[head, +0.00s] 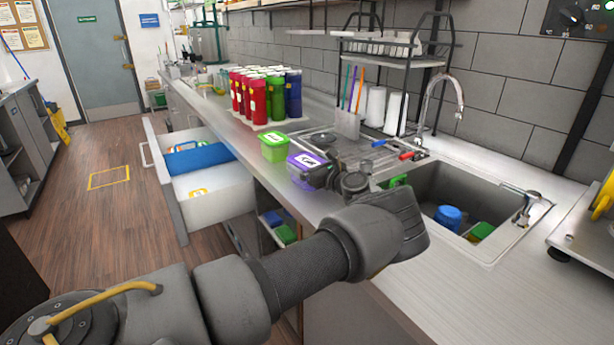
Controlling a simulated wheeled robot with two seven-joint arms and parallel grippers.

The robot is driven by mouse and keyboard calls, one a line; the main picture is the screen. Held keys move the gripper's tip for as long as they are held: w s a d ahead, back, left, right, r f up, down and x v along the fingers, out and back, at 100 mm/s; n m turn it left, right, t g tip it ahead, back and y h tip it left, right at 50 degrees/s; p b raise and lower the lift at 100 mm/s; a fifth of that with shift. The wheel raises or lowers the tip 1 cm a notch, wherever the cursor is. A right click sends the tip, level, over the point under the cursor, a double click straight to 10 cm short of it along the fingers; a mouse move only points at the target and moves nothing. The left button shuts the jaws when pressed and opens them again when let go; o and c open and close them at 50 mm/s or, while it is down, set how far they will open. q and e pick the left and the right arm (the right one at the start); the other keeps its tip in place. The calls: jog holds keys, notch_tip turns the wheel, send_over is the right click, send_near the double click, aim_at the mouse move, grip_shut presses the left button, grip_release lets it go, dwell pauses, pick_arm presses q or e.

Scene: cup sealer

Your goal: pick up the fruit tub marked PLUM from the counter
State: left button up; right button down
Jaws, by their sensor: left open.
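A small tub with a purple lid (303,162) stands near the counter's front edge, left of the sink. Its lid has a white label that is too small to read. A tub with a green lid (273,147) stands just to its left. My left gripper (322,176) is at the purple tub's right side, open, and partly covers it. I cannot tell if the fingers touch the tub. My right gripper is not in view.
The sink (490,235) with a faucet (440,95) lies to the right. A drawer (210,192) is open below the counter at left. A rack (395,65) stands at the wall.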

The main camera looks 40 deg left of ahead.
pick_arm(q)
jog(key=shift+d+r, duration=0.1)
jog(key=shift+d, duration=0.05)
jog(key=shift+c, duration=0.3)
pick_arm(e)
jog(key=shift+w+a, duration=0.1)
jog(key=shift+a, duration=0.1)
pick_arm(q)
jog(key=shift+c, duration=1.2)
jog(key=c, duration=0.7)
jog(key=shift+c, duration=0.9)
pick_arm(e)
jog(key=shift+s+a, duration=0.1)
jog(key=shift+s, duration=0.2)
pick_arm(q)
jog(key=shift+r, duration=0.1)
